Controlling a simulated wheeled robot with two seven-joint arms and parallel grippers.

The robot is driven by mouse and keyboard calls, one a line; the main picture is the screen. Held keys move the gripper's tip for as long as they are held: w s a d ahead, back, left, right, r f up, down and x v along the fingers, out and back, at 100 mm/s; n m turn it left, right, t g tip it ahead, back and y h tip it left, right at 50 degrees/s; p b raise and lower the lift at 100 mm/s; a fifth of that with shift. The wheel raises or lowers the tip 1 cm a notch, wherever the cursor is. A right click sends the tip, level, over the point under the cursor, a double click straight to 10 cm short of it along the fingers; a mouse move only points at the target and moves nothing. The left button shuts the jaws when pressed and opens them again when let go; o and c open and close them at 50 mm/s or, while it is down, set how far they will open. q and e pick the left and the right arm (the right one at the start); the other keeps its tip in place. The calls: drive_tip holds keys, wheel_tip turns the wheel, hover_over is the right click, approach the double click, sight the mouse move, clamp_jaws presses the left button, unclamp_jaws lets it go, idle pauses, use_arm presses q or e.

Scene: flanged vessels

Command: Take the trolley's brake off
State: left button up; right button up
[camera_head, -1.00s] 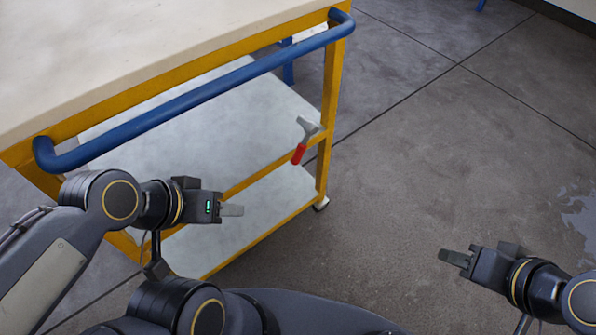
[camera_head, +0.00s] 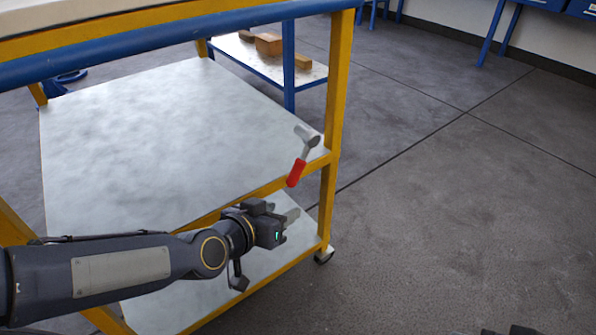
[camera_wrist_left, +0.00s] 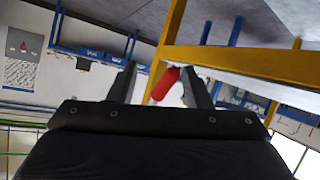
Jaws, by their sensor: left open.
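The trolley (camera_head: 332,110) has a yellow frame, pale shelves and a blue push bar. Its brake lever (camera_head: 297,172) is a grey metal arm with a red grip, on the corner post by the middle shelf. The red grip hangs down, tilted to the left. My left gripper (camera_head: 290,216) is open and empty, just below the red grip and apart from it. In the left wrist view the red grip (camera_wrist_left: 166,82) shows ahead, between the open fingers (camera_wrist_left: 158,72). Only a dark sliver, seemingly of my right gripper (camera_head: 510,331), shows at the bottom edge.
A castor (camera_head: 325,256) stands under the near right corner post. A blue-legged shelf (camera_head: 289,72) with wooden blocks (camera_head: 268,43) is behind the trolley. The grey floor (camera_head: 450,210) to the right is clear.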

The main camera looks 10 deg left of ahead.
sight(298, 166)
use_arm(q)
drive_tip(key=w+t+y, duration=0.1)
drive_tip(key=t, duration=0.1)
drive_tip(key=w+m+t+y, duration=0.1)
drive_tip(key=w+y, duration=0.1)
drive_tip(key=w+d+r+m+t+y, duration=0.1)
drive_tip(key=w+t, duration=0.1)
drive_tip(key=shift+w+d+t+y, duration=0.1)
drive_tip(key=shift+t+y, duration=0.2)
drive_tip(key=shift+y, duration=0.1)
drive_tip(key=shift+w+m, duration=0.15)
drive_tip(key=shift+m, duration=0.15)
drive_tip(key=w, duration=0.2)
drive_tip(key=w+b, duration=0.1)
drive_tip(key=w, duration=0.2)
drive_tip(key=w+b, duration=0.1)
drive_tip(key=w, duration=0.1)
drive_tip(key=shift+w+a+r, duration=0.1)
drive_tip(key=shift+w+a, duration=0.15)
clamp_jaws()
